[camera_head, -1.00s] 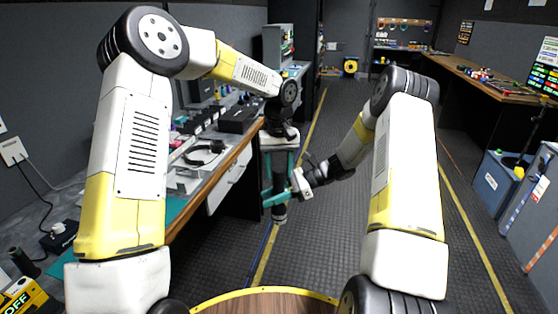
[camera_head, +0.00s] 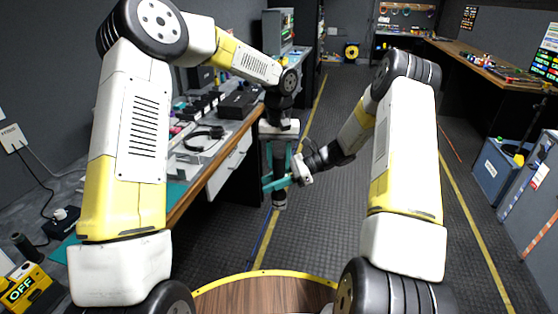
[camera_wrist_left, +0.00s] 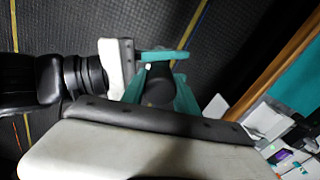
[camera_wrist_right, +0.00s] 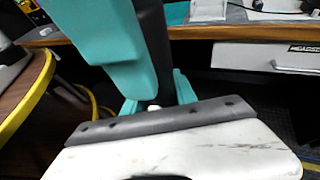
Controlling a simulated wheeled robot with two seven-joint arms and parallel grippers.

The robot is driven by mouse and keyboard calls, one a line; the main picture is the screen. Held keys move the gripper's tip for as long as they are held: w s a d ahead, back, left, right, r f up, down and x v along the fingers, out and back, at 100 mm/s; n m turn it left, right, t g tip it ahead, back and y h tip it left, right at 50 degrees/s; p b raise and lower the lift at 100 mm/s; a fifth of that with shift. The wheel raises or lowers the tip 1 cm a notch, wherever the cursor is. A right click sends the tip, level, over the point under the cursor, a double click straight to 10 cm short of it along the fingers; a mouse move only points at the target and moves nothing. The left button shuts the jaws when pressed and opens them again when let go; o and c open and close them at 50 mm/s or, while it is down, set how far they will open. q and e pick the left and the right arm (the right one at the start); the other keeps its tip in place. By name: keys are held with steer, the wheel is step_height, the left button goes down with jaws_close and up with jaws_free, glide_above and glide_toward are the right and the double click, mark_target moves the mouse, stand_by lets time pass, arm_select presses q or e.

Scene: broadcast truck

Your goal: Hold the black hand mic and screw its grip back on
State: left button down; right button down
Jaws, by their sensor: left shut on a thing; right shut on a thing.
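The black hand mic (camera_head: 279,158) hangs upright between my two grippers, over the floor aisle. My left gripper (camera_head: 279,165) points down from above, its teal fingers shut on the mic's upper part. My right gripper (camera_head: 277,183) comes in from the right, just lower, its teal fingers shut around the mic's lower part. The black lower end, the grip (camera_head: 279,200), sticks out below these fingers. In the left wrist view the mic (camera_wrist_left: 158,88) runs away between teal fingers. In the right wrist view its dark shaft (camera_wrist_right: 153,40) stands beside a large teal finger. The seam between body and grip is hidden.
A desk with a wooden edge (camera_head: 205,172) runs along the left, with a headset (camera_head: 205,134) and several devices on it. A blue-grey case (camera_head: 498,168) stands on the floor at right. The aisle floor (camera_head: 330,225) around the grippers is clear.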

arm_select(q)
steer(key=m, duration=0.4)
steer(key=shift+m, duration=0.3)
steer(key=m, duration=0.4)
steer(key=shift+m, duration=0.4)
steer(key=c, duration=0.9)
jaws_free()
steer(key=shift+r, duration=0.1)
steer(key=shift+r, duration=2.15)
steer(key=shift+r+n, duration=0.1)
steer(key=shift+n, duration=0.2)
steer(key=c, duration=0.3)
step_height(320, 180, up, 4)
steer(key=n, duration=0.6)
steer(key=shift+f, duration=0.25)
